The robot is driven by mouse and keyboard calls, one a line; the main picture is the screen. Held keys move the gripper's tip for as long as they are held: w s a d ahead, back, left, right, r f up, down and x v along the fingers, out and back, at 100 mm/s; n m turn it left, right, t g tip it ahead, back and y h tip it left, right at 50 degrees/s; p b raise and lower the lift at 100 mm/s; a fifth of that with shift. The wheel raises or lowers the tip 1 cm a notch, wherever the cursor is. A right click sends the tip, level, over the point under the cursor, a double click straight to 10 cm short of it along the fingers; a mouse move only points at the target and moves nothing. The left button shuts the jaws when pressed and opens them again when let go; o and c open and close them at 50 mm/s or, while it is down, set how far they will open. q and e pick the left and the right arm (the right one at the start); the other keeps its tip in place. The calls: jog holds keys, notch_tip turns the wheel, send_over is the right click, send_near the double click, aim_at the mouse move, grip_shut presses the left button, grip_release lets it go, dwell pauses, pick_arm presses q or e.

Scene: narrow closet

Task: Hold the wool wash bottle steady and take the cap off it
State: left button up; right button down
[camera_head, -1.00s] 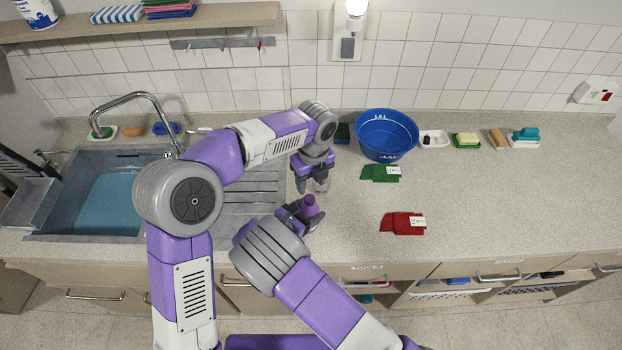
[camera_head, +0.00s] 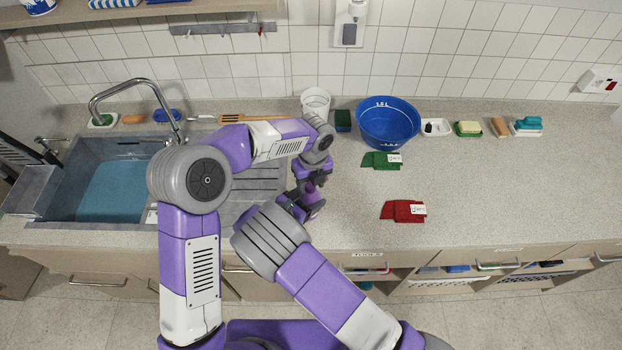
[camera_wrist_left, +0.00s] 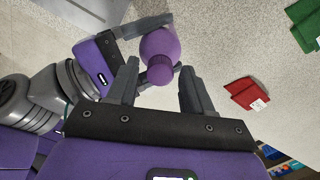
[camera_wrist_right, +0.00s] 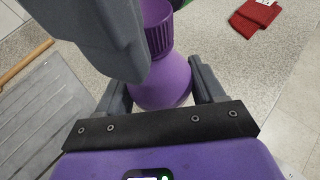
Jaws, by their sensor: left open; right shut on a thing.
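The wool wash bottle (camera_wrist_right: 163,82) is purple with a ribbed purple cap (camera_wrist_right: 158,35). My right gripper (camera_wrist_right: 160,92) is shut around the bottle's body. In the left wrist view the bottle (camera_wrist_left: 158,45) shows with its cap (camera_wrist_left: 160,74) towards my left gripper. My left gripper (camera_wrist_left: 160,78) is open, its fingertips on either side of the cap with a gap on each side. In the head view the bottle (camera_head: 314,196) is partly hidden between the two grippers, above the counter. A grey part of my left arm or gripper covers the upper left of the right wrist view.
The sink (camera_head: 60,215) and ribbed drainer (camera_head: 245,190) lie left. A blue basin (camera_head: 388,125) stands behind right. A green cloth (camera_head: 380,160) and red cloth (camera_head: 403,211) lie to the right, with clear counter around them. A white cup (camera_head: 315,102) stands behind my left arm.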

pick_arm(q)
grip_shut()
jog(key=n, duration=0.6)
jog(key=shift+n, duration=0.4)
jog(key=shift+o, duration=0.4)
grip_release()
